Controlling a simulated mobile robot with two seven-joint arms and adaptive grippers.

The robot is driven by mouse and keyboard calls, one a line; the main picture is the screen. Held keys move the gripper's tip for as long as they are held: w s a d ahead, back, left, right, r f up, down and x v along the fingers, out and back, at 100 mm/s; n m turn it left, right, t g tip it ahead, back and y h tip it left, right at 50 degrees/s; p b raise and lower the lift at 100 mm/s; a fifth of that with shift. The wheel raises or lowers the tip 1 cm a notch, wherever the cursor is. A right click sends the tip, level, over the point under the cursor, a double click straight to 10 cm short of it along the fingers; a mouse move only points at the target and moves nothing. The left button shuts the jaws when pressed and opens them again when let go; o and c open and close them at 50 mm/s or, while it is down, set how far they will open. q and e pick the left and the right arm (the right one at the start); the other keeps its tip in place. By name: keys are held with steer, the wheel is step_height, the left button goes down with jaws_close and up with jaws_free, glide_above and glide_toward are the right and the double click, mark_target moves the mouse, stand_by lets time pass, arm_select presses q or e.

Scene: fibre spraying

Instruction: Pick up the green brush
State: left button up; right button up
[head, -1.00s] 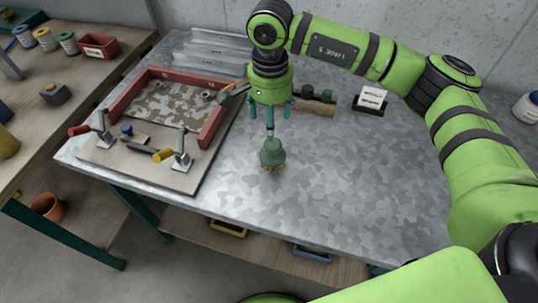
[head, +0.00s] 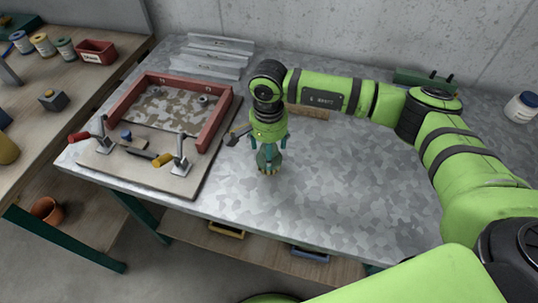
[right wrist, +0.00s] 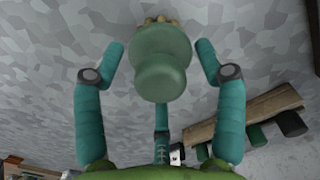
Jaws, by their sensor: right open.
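The green brush (head: 269,159) stands upright on the grey metal table, bristles down, in the head view. In the right wrist view the brush (right wrist: 160,65) shows its rounded green body, with tan bristles at the top edge. My right gripper (head: 268,150) has come down over it from above. In the right wrist view the teal fingers of this gripper (right wrist: 160,62) are spread on both sides of the brush, with a visible gap on each side. It is open and holds nothing. My left gripper is not in view.
A red-walled frame on a board (head: 213,127) with toggle clamps lies left of the brush. A wooden block rack (right wrist: 240,115) stands behind the gripper. A white jar (head: 522,107) is at the far right. The table to the right of the brush is clear.

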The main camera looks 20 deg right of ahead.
steer(key=c, duration=1.3)
steer(key=shift+o, duration=0.2)
steer(key=shift+r, duration=0.15)
steer(key=shift+r+b, duration=0.3)
steer(key=shift+b, duration=0.05)
steer(key=r+b, duration=0.1)
steer(key=d+r+b, duration=0.1)
steer(key=r, duration=0.1)
steer(key=shift+s+d+r, duration=0.1)
steer(key=shift+d+r, duration=0.1)
steer(key=shift+r, duration=0.1)
steer(key=s+d+r+b, duration=0.3)
steer(key=d+r, duration=0.3)
steer(key=d, duration=0.4)
steer(key=shift+r+b, duration=0.3)
steer(key=shift+b, duration=0.25)
steer(key=shift+o, duration=0.8)
steer(key=shift+w, duration=0.1)
